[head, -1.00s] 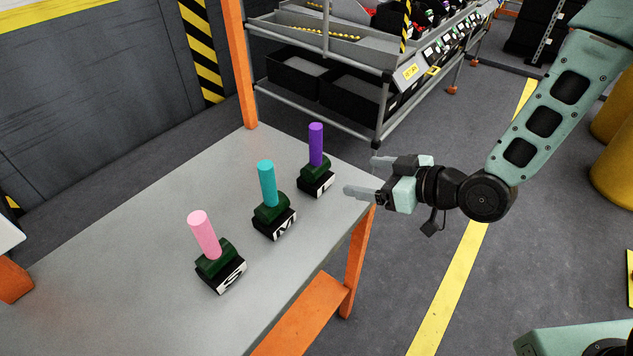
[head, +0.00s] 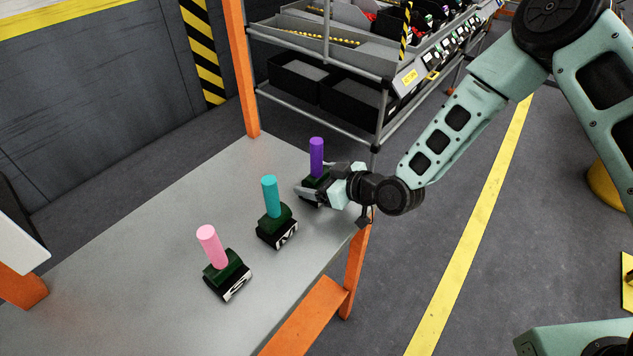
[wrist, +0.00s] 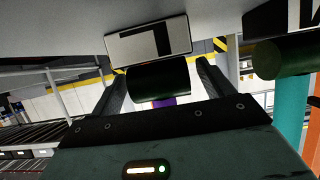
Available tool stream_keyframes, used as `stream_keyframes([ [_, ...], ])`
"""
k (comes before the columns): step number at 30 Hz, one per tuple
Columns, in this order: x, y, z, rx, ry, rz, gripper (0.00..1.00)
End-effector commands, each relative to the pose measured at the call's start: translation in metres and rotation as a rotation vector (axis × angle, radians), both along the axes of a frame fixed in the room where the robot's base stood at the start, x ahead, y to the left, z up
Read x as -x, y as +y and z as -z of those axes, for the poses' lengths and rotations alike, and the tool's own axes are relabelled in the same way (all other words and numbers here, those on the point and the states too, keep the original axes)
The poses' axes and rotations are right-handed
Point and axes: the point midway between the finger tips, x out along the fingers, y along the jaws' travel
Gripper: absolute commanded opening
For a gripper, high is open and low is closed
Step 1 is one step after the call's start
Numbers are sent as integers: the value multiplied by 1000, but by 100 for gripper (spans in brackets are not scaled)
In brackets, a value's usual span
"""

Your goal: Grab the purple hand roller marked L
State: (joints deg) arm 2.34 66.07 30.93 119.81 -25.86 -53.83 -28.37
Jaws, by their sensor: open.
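The purple hand roller (head: 316,155) stands upright on a grey table (head: 130,240), at its far right end. It has a purple handle, a dark green roller body and a black base. In the wrist view, which is upside down, its white L label (wrist: 150,42) and green body (wrist: 158,82) show between the fingers. My gripper (head: 315,180) is open, with one finger on either side of the roller's body. Contact cannot be told. In the head view my gripper hides most of its base.
A teal-handled roller marked M (head: 271,200) stands close by on the left. A pink-handled roller marked S (head: 212,248) is nearer the front. An orange post (head: 242,70) and a shelf rack (head: 320,95) with bins are behind. The table's left part is clear.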

Motion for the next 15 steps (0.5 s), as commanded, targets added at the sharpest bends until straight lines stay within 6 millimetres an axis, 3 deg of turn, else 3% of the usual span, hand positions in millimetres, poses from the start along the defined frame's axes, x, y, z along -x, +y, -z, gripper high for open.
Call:
stream_keyframes([
  [8, -2, 3, 2, 1, 1, 0, 80],
  [15, -2, 3, 2, 0, 0, 0, 16],
])
